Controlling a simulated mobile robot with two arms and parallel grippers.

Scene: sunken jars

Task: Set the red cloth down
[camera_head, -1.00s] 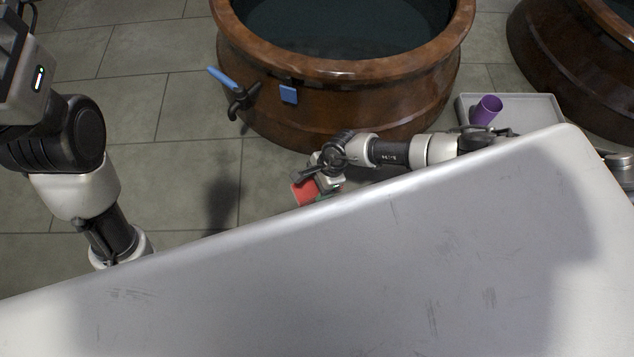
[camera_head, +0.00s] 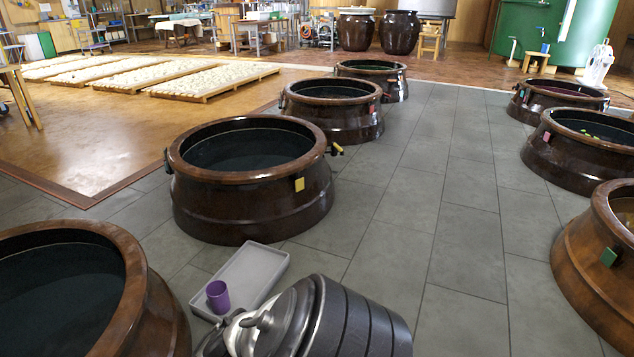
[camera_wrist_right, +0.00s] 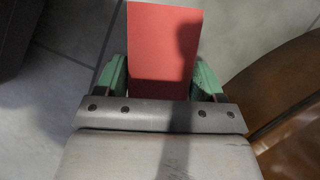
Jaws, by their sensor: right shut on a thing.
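The red cloth (camera_wrist_right: 163,42) is a flat red piece in the right wrist view. It stands out between the green fingers of my right gripper (camera_wrist_right: 161,76), which is shut on it. Grey tiled floor shows behind the cloth. The cloth and my right gripper do not show in the head view, where part of my own arm fills the bottom centre. My left gripper is in neither current view.
A grey tray (camera_head: 262,264) with a purple cup (camera_head: 217,296) lies on the floor beside a brown sunken jar (camera_head: 165,310). Another jar with a yellow tag (camera_head: 250,212) stands behind. More jars line the right side. A clear tiled aisle (camera_head: 425,220) runs between.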

